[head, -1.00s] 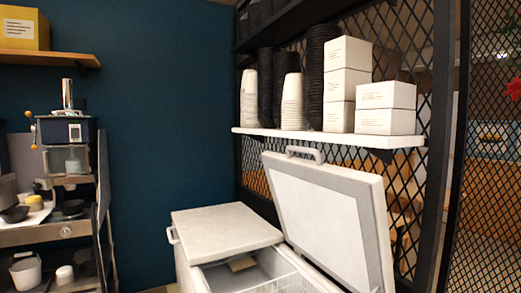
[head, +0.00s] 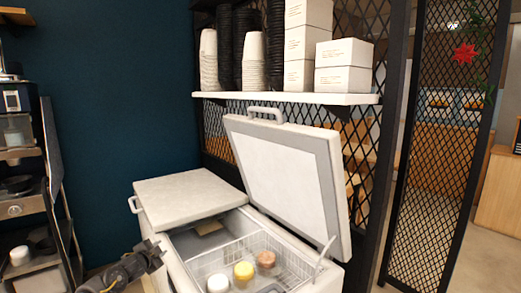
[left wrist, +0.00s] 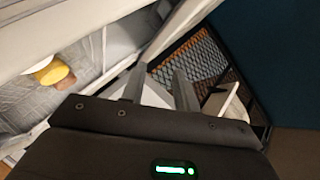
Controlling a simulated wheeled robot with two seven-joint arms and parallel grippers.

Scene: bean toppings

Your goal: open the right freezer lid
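The right freezer lid (head: 285,170) stands raised and leans back, with its pale inner panel facing me and its handle (head: 265,113) at the top. Below it the right compartment is open, with a wire basket (head: 293,262) inside. The left freezer lid (head: 190,192) lies flat and closed. My left gripper (head: 155,250) is low at the freezer's left front, apart from the raised lid. In the left wrist view its two fingers (left wrist: 160,86) are spread, with nothing clearly held between them. My right gripper is not in view.
A white tub (head: 218,283), a yellow tub (head: 244,271) and a brown tub (head: 266,260) sit in the basket. A white shelf (head: 285,97) with cups and boxes hangs behind the raised lid. A metal rack (head: 20,210) stands at the left.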

